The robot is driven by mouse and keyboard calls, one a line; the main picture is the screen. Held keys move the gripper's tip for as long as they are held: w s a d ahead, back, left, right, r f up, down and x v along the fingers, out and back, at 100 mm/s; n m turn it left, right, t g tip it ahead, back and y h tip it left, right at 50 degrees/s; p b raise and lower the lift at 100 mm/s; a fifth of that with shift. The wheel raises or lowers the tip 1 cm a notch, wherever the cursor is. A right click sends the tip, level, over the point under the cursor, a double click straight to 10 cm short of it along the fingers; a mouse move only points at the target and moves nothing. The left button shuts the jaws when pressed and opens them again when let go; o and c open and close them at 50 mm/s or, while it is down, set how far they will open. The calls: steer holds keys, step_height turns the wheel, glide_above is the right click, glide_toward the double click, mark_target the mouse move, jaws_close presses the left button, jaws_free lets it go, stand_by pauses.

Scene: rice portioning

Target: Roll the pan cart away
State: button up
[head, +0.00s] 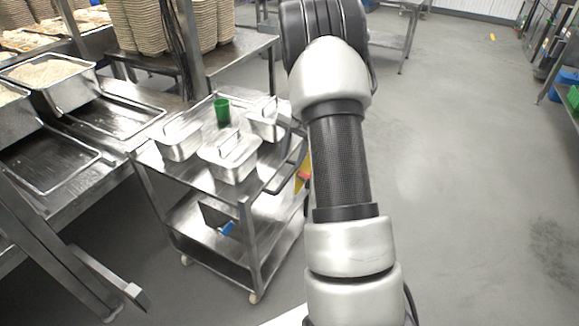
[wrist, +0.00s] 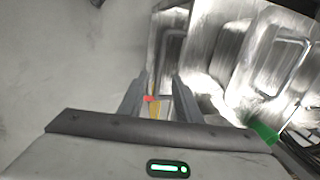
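The pan cart (head: 250,205) is a steel two-tier trolley on casters, left of my arm in the head view. Its top holds lidded steel pans (head: 230,158) and a green cup (head: 222,111). A dark looped handle (head: 290,172) is at its right end, next to my arm. In the wrist view my gripper (wrist: 161,82) has its two fingers apart at the cart's end. A red and yellow item (wrist: 151,99) shows between them. My arm hides the gripper in the head view, and I cannot tell whether the fingers touch the handle.
A steel counter (head: 120,112) with food trays stands close to the cart's left side. Stacked bowls (head: 140,25) are on a table behind. The grey floor (head: 460,190) to the right is wide and clear.

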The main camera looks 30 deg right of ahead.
step_height(320, 180, up, 8)
steer(key=s+d, duration=0.1)
steer(key=shift+s+r+p, duration=0.2)
steer(key=shift+r+p, duration=0.05)
steer(key=shift+p, duration=0.2)
steer(key=s+a+r+n+t, duration=0.2)
steer(key=s+a+r+n, duration=0.3)
steer(key=s+a+r, duration=0.85)
steer(key=s+a+r+n+t+h+p, duration=0.1)
steer(key=s+a+r+n, duration=0.2)
steer(key=s, duration=0.5)
steer(key=s+a+r+n+t, duration=0.1)
steer(key=s+a+n, duration=0.2)
steer(key=s+a, duration=0.35)
step_height(320, 180, up, 13)
steer(key=d+p, duration=0.1)
steer(key=p, duration=1.2)
steer(key=shift+s+d, duration=0.35)
steer(key=shift+s, duration=0.05)
